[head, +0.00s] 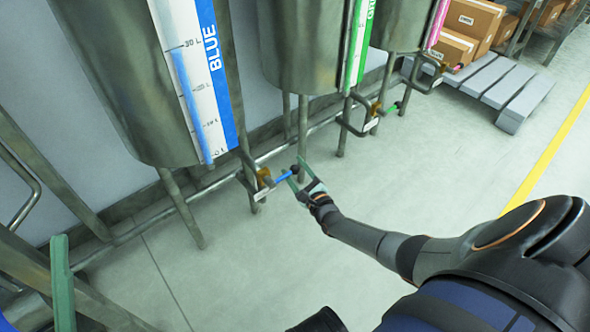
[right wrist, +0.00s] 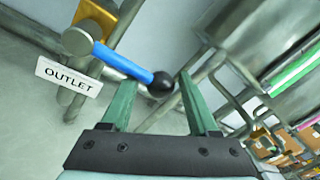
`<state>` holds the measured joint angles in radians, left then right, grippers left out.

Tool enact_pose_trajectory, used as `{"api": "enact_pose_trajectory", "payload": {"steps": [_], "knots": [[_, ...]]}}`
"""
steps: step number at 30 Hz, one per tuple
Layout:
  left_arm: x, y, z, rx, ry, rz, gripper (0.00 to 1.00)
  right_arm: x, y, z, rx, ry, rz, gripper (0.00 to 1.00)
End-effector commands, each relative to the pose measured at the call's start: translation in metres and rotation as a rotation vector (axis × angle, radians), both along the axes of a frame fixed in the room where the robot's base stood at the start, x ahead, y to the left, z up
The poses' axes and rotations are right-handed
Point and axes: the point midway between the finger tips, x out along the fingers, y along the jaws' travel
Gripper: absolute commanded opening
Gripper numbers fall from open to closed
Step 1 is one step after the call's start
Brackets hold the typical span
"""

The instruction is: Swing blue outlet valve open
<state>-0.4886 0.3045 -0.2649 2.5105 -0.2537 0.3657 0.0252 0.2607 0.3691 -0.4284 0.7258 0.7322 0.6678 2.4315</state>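The blue outlet valve has a blue lever (head: 283,177) with a black ball knob on a brass body (head: 263,176), below the BLUE drum (head: 125,75). In the right wrist view the lever (right wrist: 122,62) points right from its pivot, and the black knob (right wrist: 160,84) lies between my right fingers. My right gripper (head: 294,170) is open around the knob; it also shows in the right wrist view (right wrist: 157,78). Gaps show between knob and fingers. One green finger of my left gripper (head: 62,285) shows at lower left; its opening cannot be told.
An OUTLET tag (right wrist: 68,77) hangs beside the valve. Metal drum legs (head: 182,208) and a low pipe (head: 140,232) stand nearby. The green-marked drum (head: 300,45) is to the right. A pallet (head: 500,85) with boxes stands at upper right. The floor in front is clear.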

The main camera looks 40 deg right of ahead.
Motion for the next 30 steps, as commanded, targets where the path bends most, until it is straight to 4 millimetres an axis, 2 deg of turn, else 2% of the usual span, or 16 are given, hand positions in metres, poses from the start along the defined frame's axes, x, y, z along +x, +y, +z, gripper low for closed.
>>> {"api": "enact_pose_trajectory", "payload": {"steps": [2, 15, 30], "knots": [[0.0, 0.0, 0.0, -0.001, 0.0, -0.001, 0.87, -0.0002, 0.0001, -0.0001, 0.0, 0.0, 0.0, 0.5], [0.0001, 0.0, -0.0001, -0.001, 0.001, 0.0, 0.87, 0.0003, -0.0005, 0.0015, 0.001, -0.004, -0.001, 0.01], [0.0002, 0.0003, 0.0, -0.002, 0.001, 0.001, 0.87, 0.0013, 0.0, 0.0036, 0.004, -0.01, -0.001, 0.0]]}}
